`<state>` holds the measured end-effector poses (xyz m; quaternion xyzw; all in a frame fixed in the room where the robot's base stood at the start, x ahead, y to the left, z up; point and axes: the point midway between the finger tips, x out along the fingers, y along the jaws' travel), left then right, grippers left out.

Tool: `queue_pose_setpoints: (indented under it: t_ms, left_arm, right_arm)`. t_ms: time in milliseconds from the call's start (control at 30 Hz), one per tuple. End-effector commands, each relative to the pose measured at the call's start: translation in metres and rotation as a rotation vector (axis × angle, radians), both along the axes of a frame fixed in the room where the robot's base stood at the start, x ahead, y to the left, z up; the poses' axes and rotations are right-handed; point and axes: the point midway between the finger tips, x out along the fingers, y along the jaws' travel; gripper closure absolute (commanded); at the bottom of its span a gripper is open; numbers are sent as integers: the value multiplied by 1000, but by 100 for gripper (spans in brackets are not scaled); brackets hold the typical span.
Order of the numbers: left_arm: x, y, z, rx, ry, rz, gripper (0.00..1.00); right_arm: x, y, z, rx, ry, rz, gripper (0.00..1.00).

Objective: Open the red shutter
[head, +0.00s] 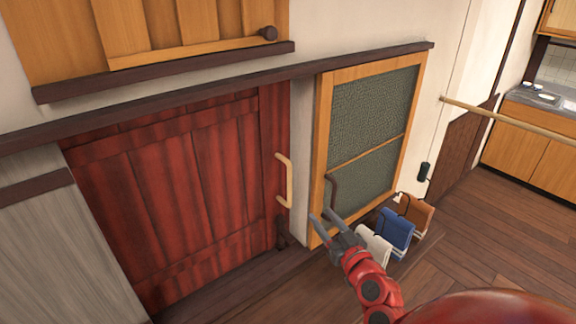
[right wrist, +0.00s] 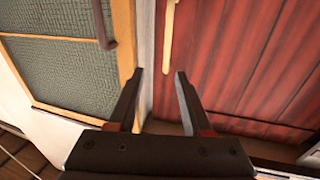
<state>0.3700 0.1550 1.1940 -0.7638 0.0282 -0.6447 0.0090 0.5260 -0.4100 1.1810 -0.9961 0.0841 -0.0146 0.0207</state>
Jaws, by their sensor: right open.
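The red shutter (head: 185,195) is a panel of red wooden planks at the left of the head view, under a dark rail. A pale wooden handle (head: 286,180) stands upright near its right edge. In the right wrist view the shutter (right wrist: 245,65) fills the right, and the handle (right wrist: 169,35) shows at the top, beyond the fingertips. My right gripper (head: 328,214) is open and empty, in front of the lower part of the green-panelled frame, to the right of the handle. It also shows in the right wrist view (right wrist: 159,75). My left gripper is not in view.
A wood-framed green panel (head: 372,130) with a dark handle (head: 332,190) stands right of the shutter. Folded white, blue (head: 396,229) and brown cloths sit below it. A wooden pole (head: 510,119) juts in at right. Wooden floor (head: 480,225) lies open at right.

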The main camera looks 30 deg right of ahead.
Motion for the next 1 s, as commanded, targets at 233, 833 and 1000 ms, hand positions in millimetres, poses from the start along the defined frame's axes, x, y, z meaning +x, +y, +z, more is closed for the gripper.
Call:
queue_pose_setpoints:
  t_ms: [233, 833, 1000]
  left_arm:
    - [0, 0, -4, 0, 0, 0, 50]
    - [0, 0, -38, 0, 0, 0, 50]
    - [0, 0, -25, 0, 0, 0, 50]
  right_arm:
    - [-1, 9, 5, -46, 34, 54, 50]
    - [89, 0, 11, -37, 37, 55, 50]
    - [120, -5, 11, -38, 36, 52, 50]
